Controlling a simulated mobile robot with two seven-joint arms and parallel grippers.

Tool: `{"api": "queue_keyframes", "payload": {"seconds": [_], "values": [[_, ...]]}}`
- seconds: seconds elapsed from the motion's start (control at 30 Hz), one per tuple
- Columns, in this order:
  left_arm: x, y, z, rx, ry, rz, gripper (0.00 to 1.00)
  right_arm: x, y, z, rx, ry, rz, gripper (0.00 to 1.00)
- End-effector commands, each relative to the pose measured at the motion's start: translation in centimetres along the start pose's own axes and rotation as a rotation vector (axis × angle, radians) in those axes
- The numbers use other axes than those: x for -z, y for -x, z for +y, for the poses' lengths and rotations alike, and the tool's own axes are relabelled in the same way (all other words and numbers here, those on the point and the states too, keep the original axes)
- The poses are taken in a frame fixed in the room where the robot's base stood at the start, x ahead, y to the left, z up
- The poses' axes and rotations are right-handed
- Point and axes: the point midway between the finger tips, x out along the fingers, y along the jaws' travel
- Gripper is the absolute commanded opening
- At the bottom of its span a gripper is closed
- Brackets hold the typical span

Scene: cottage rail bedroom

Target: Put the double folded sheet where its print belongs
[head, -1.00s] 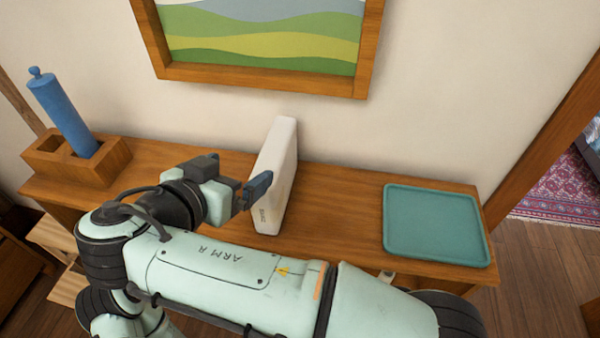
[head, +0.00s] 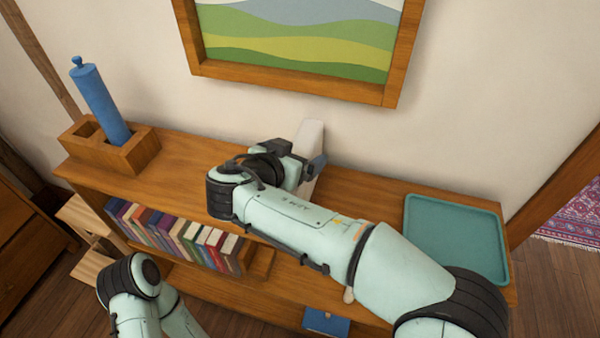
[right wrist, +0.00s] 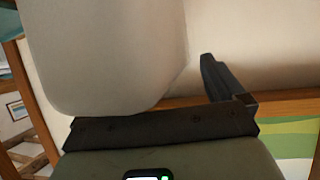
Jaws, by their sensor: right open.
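The white folded sheet (head: 312,135) stands upright on edge on the wooden shelf top, close to the wall. My right arm and gripper hide most of it in the head view. My right gripper (head: 308,165) is open at the sheet, with a dark finger showing on its right side. In the right wrist view the sheet (right wrist: 110,50) fills the left and middle, close in front of the gripper's palm. One finger (right wrist: 222,85) shows to its right, apart from it; the other is hidden. Any print on the sheet is out of sight. My left gripper is out of view.
A teal tray (head: 412,240) lies empty at the right end of the shelf top. A wooden holder (head: 140,155) with a blue cylinder (head: 100,105) stands at the left end. Several books (head: 165,228) fill the shelf below. A framed landscape (head: 300,85) hangs above.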

Motion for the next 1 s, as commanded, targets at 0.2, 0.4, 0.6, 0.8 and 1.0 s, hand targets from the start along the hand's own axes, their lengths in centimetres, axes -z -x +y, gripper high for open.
{"api": "queue_keyframes", "payload": {"seconds": [0.2, 0.4, 0.6, 0.8, 1.0], "values": [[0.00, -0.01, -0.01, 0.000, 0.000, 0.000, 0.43, -0.06, -0.10, -0.03, 0.001, 0.001, 0.000, 0.96], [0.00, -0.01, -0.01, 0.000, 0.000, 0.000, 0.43, -0.07, -0.09, -0.02, 0.000, 0.001, -0.001, 0.34], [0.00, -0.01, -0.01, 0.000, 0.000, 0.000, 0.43, -0.12, -0.09, -0.03, 0.000, 0.001, -0.002, 0.00], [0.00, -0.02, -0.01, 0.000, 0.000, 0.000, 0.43, -0.02, -0.04, -0.04, 0.001, -0.001, 0.000, 0.00], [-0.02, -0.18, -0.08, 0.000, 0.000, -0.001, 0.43, 0.17, 0.26, -0.02, 0.002, -0.002, 0.000, 0.00]]}}
